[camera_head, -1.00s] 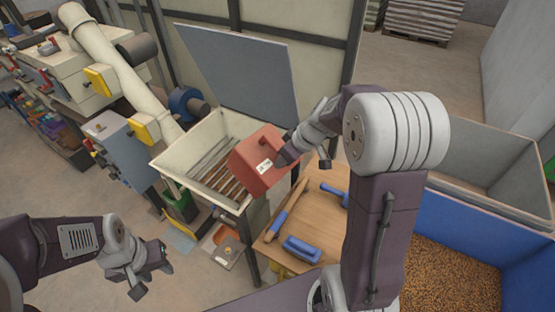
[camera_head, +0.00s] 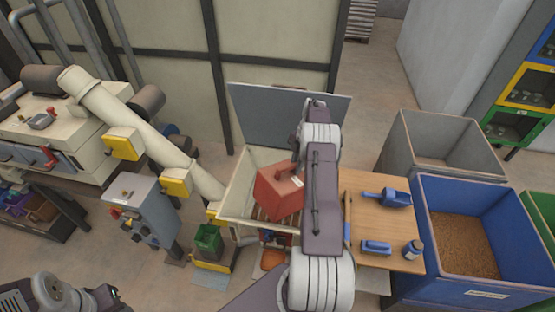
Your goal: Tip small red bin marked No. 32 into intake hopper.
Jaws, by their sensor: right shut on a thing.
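The small red bin (camera_head: 277,197) is over the open mouth of the cream intake hopper (camera_head: 238,187), tilted. Its number cannot be read at this size. My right gripper (camera_head: 297,172) is shut on the bin at its upper right side, partly hidden by my own arm. Any contents of the bin, and most of the hopper's inside, are hidden. My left gripper (camera_head: 108,297) is at the lower left edge, away from the bin; its jaws are too small and cut off to read.
A grey lid (camera_head: 285,112) stands raised behind the hopper. A wooden table (camera_head: 395,225) right of it holds a blue scoop (camera_head: 391,197), a blue brush (camera_head: 376,247) and a small bottle (camera_head: 412,249). A blue crate (camera_head: 452,200) of brown grain and a grey crate (camera_head: 402,150) stand farther right.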

